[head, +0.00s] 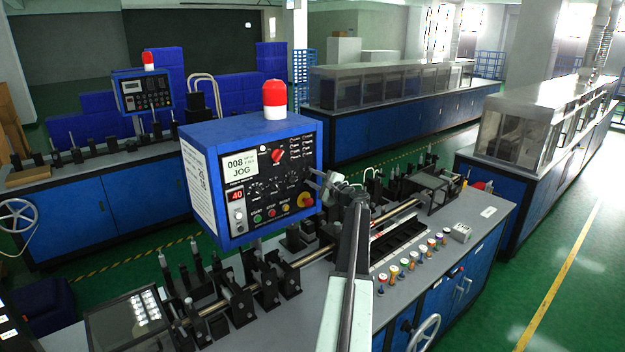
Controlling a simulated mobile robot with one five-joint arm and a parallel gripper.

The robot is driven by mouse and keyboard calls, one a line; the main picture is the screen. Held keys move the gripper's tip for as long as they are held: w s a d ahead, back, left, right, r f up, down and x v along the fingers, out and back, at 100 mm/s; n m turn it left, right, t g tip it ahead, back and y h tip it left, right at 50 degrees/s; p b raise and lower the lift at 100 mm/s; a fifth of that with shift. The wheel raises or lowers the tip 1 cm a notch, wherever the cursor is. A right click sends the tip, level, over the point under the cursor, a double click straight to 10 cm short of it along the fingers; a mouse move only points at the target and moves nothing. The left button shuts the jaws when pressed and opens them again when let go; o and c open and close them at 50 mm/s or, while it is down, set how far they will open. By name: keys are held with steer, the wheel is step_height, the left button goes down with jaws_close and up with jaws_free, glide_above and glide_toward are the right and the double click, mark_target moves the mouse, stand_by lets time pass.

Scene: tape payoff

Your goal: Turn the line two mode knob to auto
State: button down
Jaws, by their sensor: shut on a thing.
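A blue control panel box (262,178) hangs over the near bench, with a display (241,163) reading "008" and "JOG". Its face carries a red-handled knob (278,156), a row of small black knobs, buttons and a red emergency stop (306,200) on yellow. My gripper (314,181) is at the right part of the panel face, just above the emergency stop. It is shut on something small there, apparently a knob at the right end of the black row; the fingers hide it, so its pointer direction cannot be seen. The knob labels are too small to read.
A red and white beacon (274,99) stands on the panel box. Below is the grey bench (453,222) with shafts, black blocks and several coloured spools. A second blue panel (142,91) stands at the back left. Green floor (550,240) is open at right.

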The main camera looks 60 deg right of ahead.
steer(key=n, duration=0.5)
steer(key=shift+n, duration=0.3)
steer(key=n, duration=0.5)
steer(key=shift+n, duration=0.4)
steer(key=c, duration=1)
jaws_free()
steer(key=v, duration=0.7)
steer(key=shift+s+a, duration=0.15)
steer(key=shift+s, duration=0.2)
